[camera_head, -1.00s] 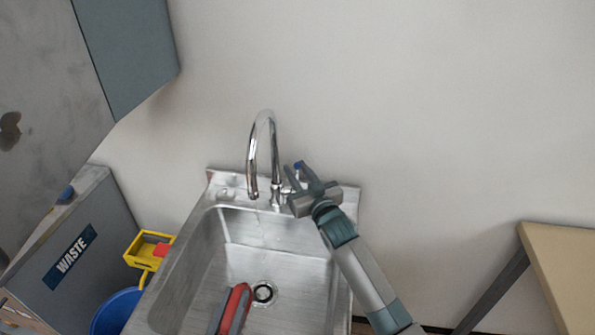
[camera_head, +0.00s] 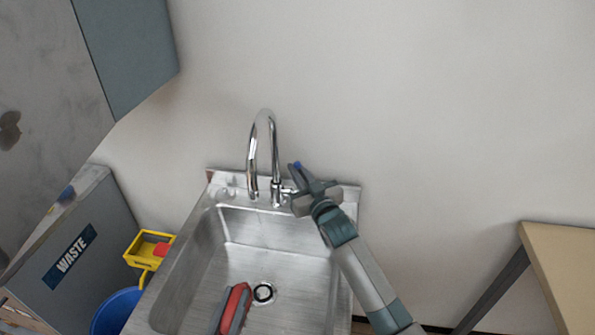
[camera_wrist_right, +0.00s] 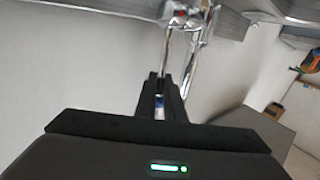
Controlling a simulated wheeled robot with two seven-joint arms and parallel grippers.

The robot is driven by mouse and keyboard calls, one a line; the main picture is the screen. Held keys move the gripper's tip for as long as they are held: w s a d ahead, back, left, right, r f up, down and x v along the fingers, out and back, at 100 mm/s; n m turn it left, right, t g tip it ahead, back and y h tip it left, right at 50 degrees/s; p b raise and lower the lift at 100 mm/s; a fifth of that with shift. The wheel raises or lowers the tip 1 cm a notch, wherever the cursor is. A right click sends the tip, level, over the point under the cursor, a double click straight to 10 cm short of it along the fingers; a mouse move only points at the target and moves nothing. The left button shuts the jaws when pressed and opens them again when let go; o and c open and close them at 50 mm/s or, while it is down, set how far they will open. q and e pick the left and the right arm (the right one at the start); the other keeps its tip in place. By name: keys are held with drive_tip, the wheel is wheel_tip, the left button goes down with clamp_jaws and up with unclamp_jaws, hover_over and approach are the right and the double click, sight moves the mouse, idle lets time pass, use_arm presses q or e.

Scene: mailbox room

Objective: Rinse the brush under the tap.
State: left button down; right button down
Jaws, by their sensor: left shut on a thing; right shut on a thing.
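The red brush (camera_head: 224,308) is low in the steel sink (camera_head: 275,258), left of the drain, at the bottom edge of the head view. My left gripper (camera_head: 235,311) shows as grey parts against the red and is shut on it; its arm is out of frame. The chrome tap (camera_head: 264,135) arches over the sink, its spout above and behind the brush. My right gripper (camera_head: 312,190) is shut on the blue-tipped tap lever (camera_head: 297,165), right of the spout. In the right wrist view, my dark right fingers (camera_wrist_right: 160,98) close around the lever. No stream shows below the spout.
A grey waste bin (camera_head: 75,250) stands left of the sink. A blue bucket (camera_head: 115,311) and a yellow holder (camera_head: 148,248) with something red are between them. A wooden table (camera_head: 560,265) is at the right. The wall behind is bare.

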use_arm(q)
drive_tip(key=shift+r, duration=0.1)
use_arm(e)
drive_tip(key=shift+r, duration=0.1)
idle(0.6)
use_arm(q)
wheel_tip(320, 180, up, 2)
drive_tip(key=shift+r+p, duration=0.15)
drive_tip(key=shift+p, duration=1.1)
use_arm(e)
drive_tip(key=shift+w+r+g, duration=0.25)
drive_tip(key=shift+w+g, duration=0.1)
drive_tip(key=shift+g, duration=0.05)
use_arm(q)
drive_tip(key=shift+r+p, duration=0.35)
use_arm(e)
drive_tip(key=shift+w+d+m, duration=0.1)
drive_tip(key=shift+w+m, duration=0.05)
drive_tip(key=shift+m, duration=0.15)
use_arm(q)
drive_tip(key=shift+r, duration=0.25)
use_arm(e)
drive_tip(key=shift+w+f+g+h, duration=0.15)
drive_tip(key=shift+f+g+h, duration=0.05)
drive_tip(key=shift+g+h, duration=0.1)
drive_tip(key=c, duration=1.8)
unclamp_jaws()
drive_tip(key=shift+c, duration=0.2)
drive_tip(key=shift+f, duration=0.1)
